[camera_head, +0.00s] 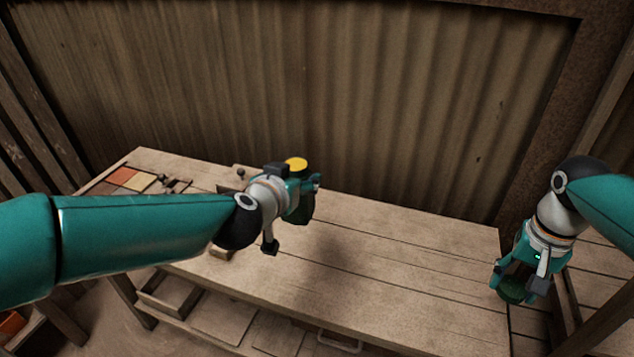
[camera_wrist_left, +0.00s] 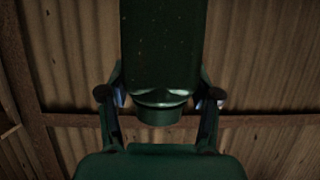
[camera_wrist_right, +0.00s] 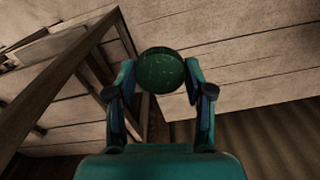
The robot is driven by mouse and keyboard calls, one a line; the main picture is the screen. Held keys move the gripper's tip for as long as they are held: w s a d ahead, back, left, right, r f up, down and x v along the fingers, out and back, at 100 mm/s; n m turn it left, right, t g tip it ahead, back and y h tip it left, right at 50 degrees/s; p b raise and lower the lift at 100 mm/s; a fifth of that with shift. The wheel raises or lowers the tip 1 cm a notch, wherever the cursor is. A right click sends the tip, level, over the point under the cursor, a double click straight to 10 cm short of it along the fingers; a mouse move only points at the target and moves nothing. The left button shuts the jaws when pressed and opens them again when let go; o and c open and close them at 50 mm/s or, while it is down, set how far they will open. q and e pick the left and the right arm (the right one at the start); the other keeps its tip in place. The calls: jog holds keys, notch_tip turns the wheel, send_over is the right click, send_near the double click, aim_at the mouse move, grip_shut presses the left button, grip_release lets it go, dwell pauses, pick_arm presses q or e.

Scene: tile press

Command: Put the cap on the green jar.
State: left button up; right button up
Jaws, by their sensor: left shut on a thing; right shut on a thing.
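My left gripper (camera_head: 304,187) is shut on the green jar (camera_head: 301,211), a dark green body held above the middle of the table. In the left wrist view the jar (camera_wrist_left: 163,45) fills the top, its narrower neck between the fingers. A yellow round top (camera_head: 296,163) shows just above this gripper; I cannot tell whether it belongs to the jar. My right gripper (camera_head: 517,280) is shut on a round dark green piece, apparently the cap (camera_head: 511,291), at the table's right end. The cap's round face (camera_wrist_right: 161,71) shows between the fingers in the right wrist view.
Orange and pale tiles (camera_head: 130,180) lie at the table's back left, with a small dark knob (camera_head: 241,174) near the back edge. A corrugated wall (camera_head: 400,120) stands behind. The right half of the table (camera_head: 410,265) is clear. Wooden rails stand at the right.

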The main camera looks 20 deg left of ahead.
pick_arm(q)
jog(key=shift+r, duration=0.1)
grip_shut()
jog(key=shift+w+a+f, duration=0.1)
jog(key=shift+a+f, duration=0.05)
jog(key=shift+f, duration=0.25)
pick_arm(e)
jog(key=shift+f, duration=0.2)
jog(key=shift+n, duration=0.8)
jog(key=f, duration=1.2)
jog(key=shift+a+f, duration=0.1)
jog(key=shift+a, duration=0.3)
jog(key=shift+w+a+f+n, duration=0.3)
jog(key=shift+w+f+n, duration=0.25)
jog(key=shift+w, duration=0.25)
jog(key=shift+r, duration=0.1)
pick_arm(q)
notch_tip(320, 180, down, 12)
jog(key=d, duration=0.1)
jog(key=shift+s, duration=0.45)
jog(key=shift+d+f, duration=0.1)
jog(key=shift+f, duration=0.05)
